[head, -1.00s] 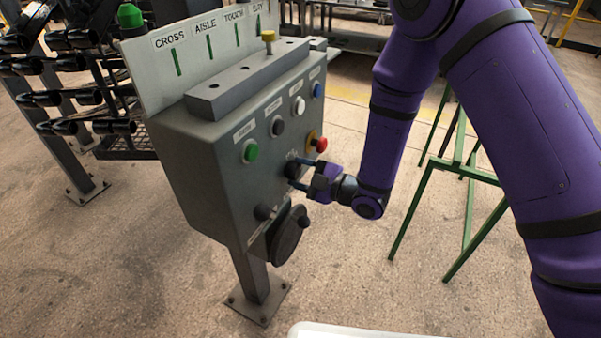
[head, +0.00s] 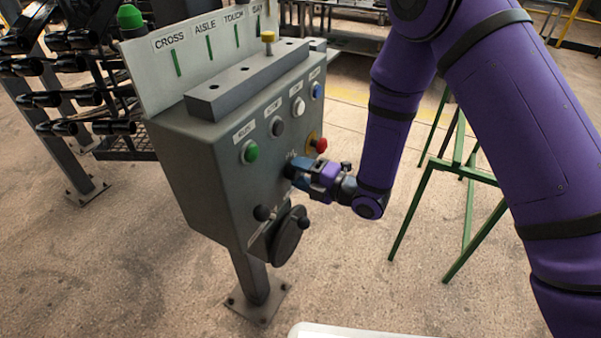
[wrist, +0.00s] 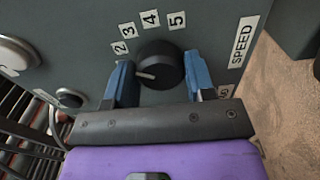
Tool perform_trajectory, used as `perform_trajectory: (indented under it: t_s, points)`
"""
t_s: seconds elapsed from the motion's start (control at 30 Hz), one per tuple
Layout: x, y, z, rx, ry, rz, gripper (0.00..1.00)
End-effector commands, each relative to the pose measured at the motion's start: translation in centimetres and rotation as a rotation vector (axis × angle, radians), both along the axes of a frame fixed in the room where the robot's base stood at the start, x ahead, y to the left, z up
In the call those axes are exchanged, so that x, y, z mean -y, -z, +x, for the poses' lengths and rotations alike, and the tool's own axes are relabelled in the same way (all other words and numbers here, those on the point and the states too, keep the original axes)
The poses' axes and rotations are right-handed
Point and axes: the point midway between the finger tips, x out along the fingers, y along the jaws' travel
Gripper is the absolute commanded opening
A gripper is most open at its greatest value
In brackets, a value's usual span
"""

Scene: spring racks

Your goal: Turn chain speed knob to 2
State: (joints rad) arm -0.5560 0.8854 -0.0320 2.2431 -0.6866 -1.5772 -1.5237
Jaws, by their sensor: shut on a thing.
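The black chain speed knob (wrist: 160,65) is on the grey control box (head: 185,165), beside a SPEED label (wrist: 243,42). Its white pointer line points left, toward the left finger and below the number 2 label (wrist: 119,48). The numbers 3, 4 and 5 curve around its top. My gripper (wrist: 158,70) has its blue fingers on either side of the knob, shut on it. The left finger hides part of the dial below the 2. In the head view my gripper (head: 296,172) is at the box face and largely hides the knob.
A green button (head: 250,152) and a red button (head: 321,145) sit above my gripper. A green frame (head: 455,165) stands to the right on open floor.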

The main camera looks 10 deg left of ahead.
Motion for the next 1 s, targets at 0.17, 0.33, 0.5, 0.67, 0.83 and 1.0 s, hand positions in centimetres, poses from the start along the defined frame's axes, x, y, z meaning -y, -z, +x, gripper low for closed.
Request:
perform_trajectory:
  t_s: [0.17, 0.33, 0.5, 0.67, 0.83, 1.0]
  points:
    - [0.09, 0.14, -0.05, 0.014, 0.001, -0.011, 0.26]
    - [0.10, 0.15, -0.05, 0.017, 0.001, -0.012, 0.26]
    - [0.11, 0.16, -0.05, 0.016, 0.001, -0.011, 0.26]
    - [0.08, 0.12, -0.04, 0.016, 0.001, -0.010, 0.75]
    - [0.05, 0.07, -0.02, 0.017, 0.000, -0.008, 0.75]
    - [0.52, 0.08, -0.17, 0.017, 0.001, -0.009, 0.75]
